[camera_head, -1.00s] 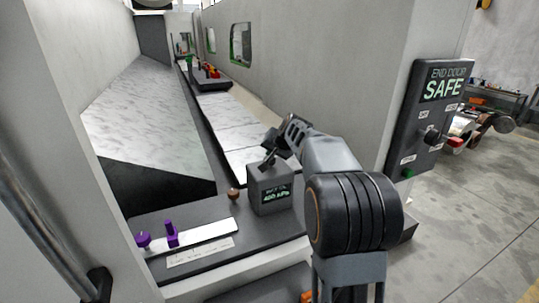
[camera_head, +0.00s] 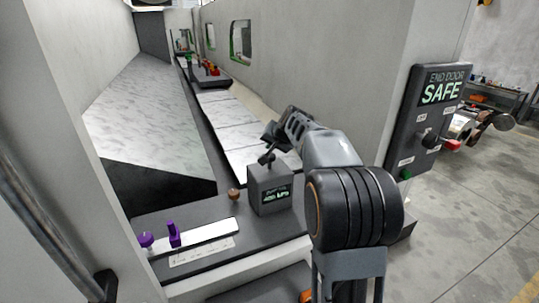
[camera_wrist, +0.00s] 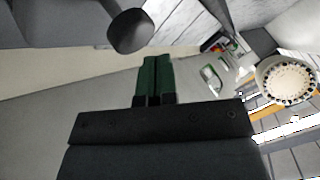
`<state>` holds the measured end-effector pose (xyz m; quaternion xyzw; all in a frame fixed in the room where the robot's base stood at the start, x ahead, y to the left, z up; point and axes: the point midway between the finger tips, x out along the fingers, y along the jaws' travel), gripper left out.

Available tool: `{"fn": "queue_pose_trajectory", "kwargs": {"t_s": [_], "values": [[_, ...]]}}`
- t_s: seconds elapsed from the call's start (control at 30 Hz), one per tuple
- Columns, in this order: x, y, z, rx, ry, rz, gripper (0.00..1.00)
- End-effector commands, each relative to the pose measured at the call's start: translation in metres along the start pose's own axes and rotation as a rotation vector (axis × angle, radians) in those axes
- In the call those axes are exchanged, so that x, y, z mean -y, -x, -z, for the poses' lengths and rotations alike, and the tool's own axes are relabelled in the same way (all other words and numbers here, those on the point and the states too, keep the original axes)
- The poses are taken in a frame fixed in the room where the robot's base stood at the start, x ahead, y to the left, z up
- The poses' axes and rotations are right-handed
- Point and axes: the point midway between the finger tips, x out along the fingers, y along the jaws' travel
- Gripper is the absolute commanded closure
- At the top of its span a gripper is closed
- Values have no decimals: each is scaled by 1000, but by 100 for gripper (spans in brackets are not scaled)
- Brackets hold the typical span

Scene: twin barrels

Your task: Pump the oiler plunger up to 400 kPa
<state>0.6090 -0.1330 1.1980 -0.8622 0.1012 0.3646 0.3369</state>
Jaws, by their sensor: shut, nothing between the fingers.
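The oiler is a grey box (camera_head: 269,188) on the dark ledge, with a small lit green display (camera_head: 276,194) on its front. The display's text is too small to read surely. A dark plunger (camera_head: 266,158) stands out of its top. My gripper (camera_head: 268,142) is just above the plunger, reaching in from the right; it looks close, but contact cannot be told. In the wrist view the green fingers (camera_wrist: 154,78) are shut together with nothing between them. A dark rounded knob (camera_wrist: 131,31), probably the plunger's, is just beyond and left of the fingertips.
Purple handles (camera_head: 173,233) on a white slide and a brown knob (camera_head: 234,194) are left of the oiler. A panel reading END DOOR SAFE (camera_head: 443,92) is on the right wall. A white wall (camera_head: 340,60) rises behind my arm.

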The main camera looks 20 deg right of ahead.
Motion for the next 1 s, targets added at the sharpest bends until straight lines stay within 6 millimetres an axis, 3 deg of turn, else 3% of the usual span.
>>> {"fn": "queue_pose_trajectory", "kwargs": {"t_s": [0.27,0.73,1.0], "values": [[2,3,2,-1,0,0,100],[24,33,24,0,0,0,100],[25,35,25,0,0,0,100]]}}
